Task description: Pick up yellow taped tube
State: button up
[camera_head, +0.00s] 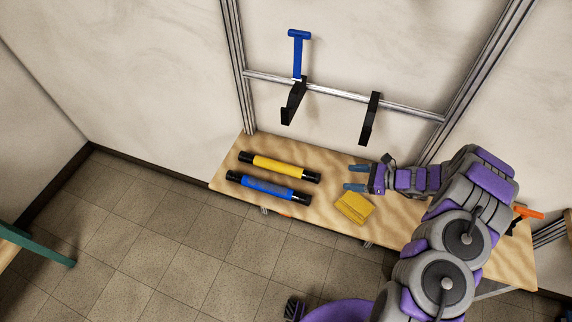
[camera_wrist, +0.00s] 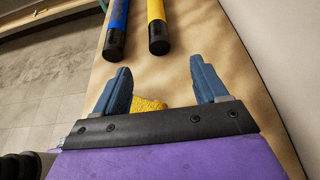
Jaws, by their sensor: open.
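The yellow taped tube (camera_head: 280,167) has black ends and lies on the wooden bench at the wall side. Its near end, with the black cap, shows at the top of the wrist view (camera_wrist: 157,26). A blue taped tube (camera_head: 268,188) lies beside it, nearer the bench's front edge; it also shows in the wrist view (camera_wrist: 117,28). My gripper (camera_head: 357,178) is to the right of both tubes, above the bench, with its blue fingers apart and nothing between them. In the wrist view my gripper (camera_wrist: 163,82) points toward the tubes' near ends.
The wooden bench (camera_head: 405,222) stands against the wall. A yellow block or cloth (camera_head: 354,207) lies near its front edge, partly hidden in the wrist view (camera_wrist: 149,104). Black hooks (camera_head: 370,118) and a blue-handled tool (camera_head: 298,52) are on the metal frame. An orange-handled tool (camera_head: 527,212) is at the right.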

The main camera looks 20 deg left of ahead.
jog(key=b, duration=0.1)
send_near(308, 174)
jog(key=a+f, duration=0.1)
jog(key=w+a+f, duration=0.1)
jog(key=a, duration=0.1)
jog(key=shift+f, duration=0.2)
jog(key=shift+w+a+f+b, duration=0.1)
jog(key=shift+a+f+b, duration=0.1)
jog(key=shift+f+b, duration=0.15)
jog(key=x, duration=0.3)
jog(key=b+x, duration=0.1)
jog(key=x, duration=0.3)
jog(key=shift+a+r, duration=0.15)
jog(key=shift+a, duration=0.2)
jog(key=shift+d+r, duration=0.1)
jog(key=shift+d, duration=0.65)
jog(key=shift+c, duration=0.4)
jog(key=shift+a, duration=0.75)
jog(key=c, duration=0.8)
jog(key=shift+d, duration=0.3)
jog(key=shift+c, duration=1.3)
jog(key=shift+d, duration=0.25)
jog(key=shift+c, duration=0.2)
